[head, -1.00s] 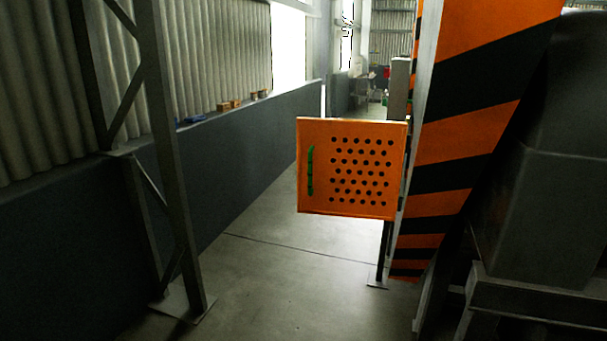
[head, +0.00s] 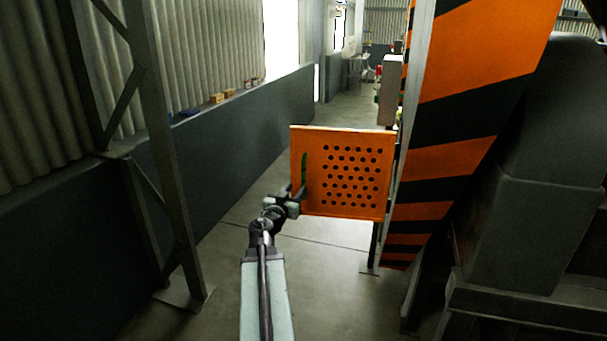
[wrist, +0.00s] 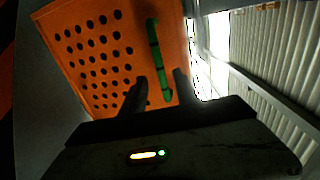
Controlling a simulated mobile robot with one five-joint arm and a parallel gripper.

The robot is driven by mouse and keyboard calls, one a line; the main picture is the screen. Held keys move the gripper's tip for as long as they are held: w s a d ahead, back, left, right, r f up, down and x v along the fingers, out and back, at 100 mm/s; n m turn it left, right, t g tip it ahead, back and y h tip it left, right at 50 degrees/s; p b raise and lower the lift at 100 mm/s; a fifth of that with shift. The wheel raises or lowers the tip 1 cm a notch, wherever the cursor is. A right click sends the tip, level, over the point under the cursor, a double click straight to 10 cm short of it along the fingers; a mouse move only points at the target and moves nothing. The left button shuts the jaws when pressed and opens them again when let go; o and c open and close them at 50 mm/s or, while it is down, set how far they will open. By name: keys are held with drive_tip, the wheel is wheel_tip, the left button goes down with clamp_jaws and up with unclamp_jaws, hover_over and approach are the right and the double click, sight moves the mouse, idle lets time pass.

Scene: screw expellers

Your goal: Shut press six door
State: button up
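The orange perforated door (head: 352,172) stands swung out to the left of the striped post in the head view. Its green handle (head: 304,172) is a vertical bar near its left edge. In the wrist view the door (wrist: 98,58) is tilted, and the handle (wrist: 157,62) runs down toward my gripper. My gripper (head: 296,190) is at the lower end of the handle in the head view. In the wrist view my gripper (wrist: 160,84) has its two fingers apart, with the handle's lower end showing between them. I cannot tell whether they touch it.
A post with orange and black stripes (head: 455,120) stands right of the door, with dark machinery (head: 535,220) beside it. A steel frame column (head: 160,150) stands on the left before a low dark wall (head: 235,135). Floor (head: 320,285) is clear below the door.

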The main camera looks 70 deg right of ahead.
sight(303, 180)
drive_tip(key=d, duration=0.8)
clamp_jaws()
idle(1.3)
